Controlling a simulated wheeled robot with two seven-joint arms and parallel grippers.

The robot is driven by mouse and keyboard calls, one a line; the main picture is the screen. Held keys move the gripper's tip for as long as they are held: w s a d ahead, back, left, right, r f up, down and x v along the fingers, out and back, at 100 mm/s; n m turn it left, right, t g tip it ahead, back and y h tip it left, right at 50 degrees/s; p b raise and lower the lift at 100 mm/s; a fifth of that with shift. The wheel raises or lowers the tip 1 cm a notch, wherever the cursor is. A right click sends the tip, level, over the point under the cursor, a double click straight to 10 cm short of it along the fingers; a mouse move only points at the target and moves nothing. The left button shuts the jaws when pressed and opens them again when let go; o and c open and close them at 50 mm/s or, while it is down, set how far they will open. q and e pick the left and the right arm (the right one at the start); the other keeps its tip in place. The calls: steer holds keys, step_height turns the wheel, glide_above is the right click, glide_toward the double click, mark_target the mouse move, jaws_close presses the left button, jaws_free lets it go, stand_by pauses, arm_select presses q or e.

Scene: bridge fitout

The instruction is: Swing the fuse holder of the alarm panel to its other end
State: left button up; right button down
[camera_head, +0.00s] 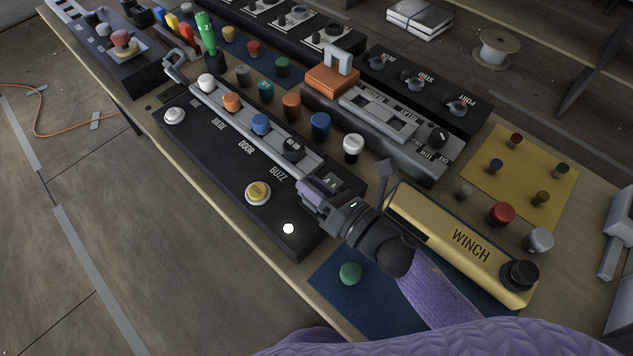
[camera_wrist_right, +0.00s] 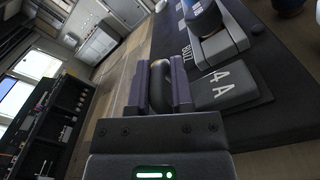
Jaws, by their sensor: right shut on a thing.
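The alarm panel (camera_head: 215,150) is a long black box marked BILGE, DOOR and BUZZ, with a grey strip along its far side. Its fuse holder shows in the right wrist view as a grey block marked 4 A (camera_wrist_right: 228,88) beside my fingers; in the head view the arm and gripper partly hide that end. My right gripper (camera_head: 308,190) is at the panel's right end. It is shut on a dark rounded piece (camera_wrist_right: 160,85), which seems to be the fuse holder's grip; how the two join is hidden. My left gripper is not in view.
A yellow WINCH box (camera_head: 452,240) stands right of my right forearm. A yellow button (camera_head: 258,192) and lit white lamp (camera_head: 288,228) sit on the panel's near side. Several coloured knobs and a relay box (camera_head: 385,125) stand behind. A blue mat (camera_head: 330,278) lies at the near edge.

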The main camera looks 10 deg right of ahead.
steer(key=shift+s+a+f, duration=0.15)
steer(key=shift+s+a, duration=0.05)
steer(key=c, duration=0.6)
jaws_free()
steer(key=shift+a, duration=0.1)
steer(key=shift+s+d, duration=0.25)
steer(key=shift+d, duration=0.1)
steer(key=v, duration=0.9)
steer(key=shift+s, duration=0.1)
